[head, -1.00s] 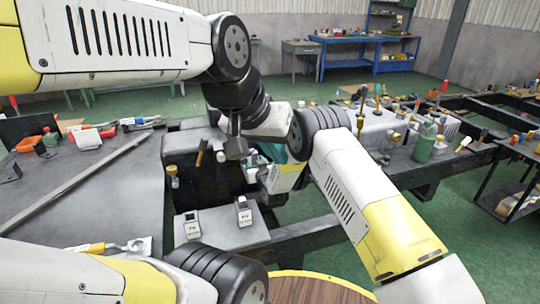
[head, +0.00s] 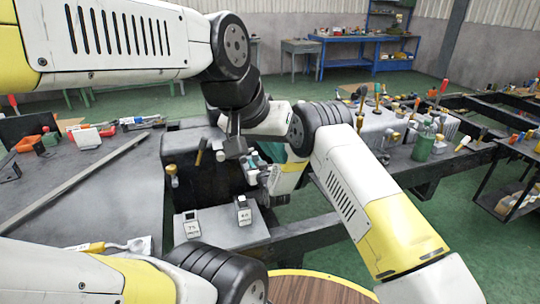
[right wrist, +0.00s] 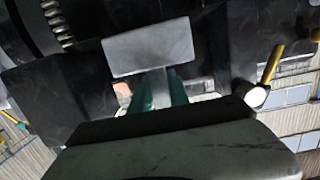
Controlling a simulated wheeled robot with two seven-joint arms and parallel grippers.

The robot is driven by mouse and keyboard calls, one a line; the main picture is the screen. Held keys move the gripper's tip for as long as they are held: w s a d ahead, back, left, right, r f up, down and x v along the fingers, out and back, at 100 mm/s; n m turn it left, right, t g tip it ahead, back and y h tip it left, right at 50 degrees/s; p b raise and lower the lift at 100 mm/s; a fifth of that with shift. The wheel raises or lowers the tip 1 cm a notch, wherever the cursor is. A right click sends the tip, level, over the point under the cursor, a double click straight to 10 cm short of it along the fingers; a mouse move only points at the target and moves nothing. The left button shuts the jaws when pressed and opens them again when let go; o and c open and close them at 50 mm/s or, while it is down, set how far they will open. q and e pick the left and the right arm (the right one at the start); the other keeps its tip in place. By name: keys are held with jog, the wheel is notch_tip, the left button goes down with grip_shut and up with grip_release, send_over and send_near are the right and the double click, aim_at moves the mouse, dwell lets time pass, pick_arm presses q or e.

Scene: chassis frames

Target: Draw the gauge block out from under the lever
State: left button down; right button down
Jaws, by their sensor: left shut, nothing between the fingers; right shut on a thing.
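A plain grey block (right wrist: 148,47) shows in the right wrist view, just beyond the teal fingers of my right gripper (right wrist: 162,92). The fingers are shut on it or on its narrow grey stem. In the head view my right gripper (head: 253,168) is beside the dark fixture (head: 195,158) and largely hidden by arm links, so the held block is hard to make out there. My left gripper (head: 233,150) is shut and empty over the fixture's top. A short tan-handled lever (head: 200,152) stands there. Contact between lever and block cannot be seen.
Two labelled blocks, one (head: 191,225) at left and one (head: 243,212) at right, stand on the grey ledge below the fixture. A pale-ended knob (head: 172,172) sticks out beside it.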

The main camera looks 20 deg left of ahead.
aim_at(256, 154)
jog(key=shift+f+v, duration=0.15)
jog(key=shift+v, duration=0.9)
jog(key=shift+f+v, duration=0.15)
jog(key=shift+v, duration=0.9)
jog(key=shift+s+d, duration=0.1)
jog(key=shift+r, duration=2.55)
jog(key=shift+d, duration=0.1)
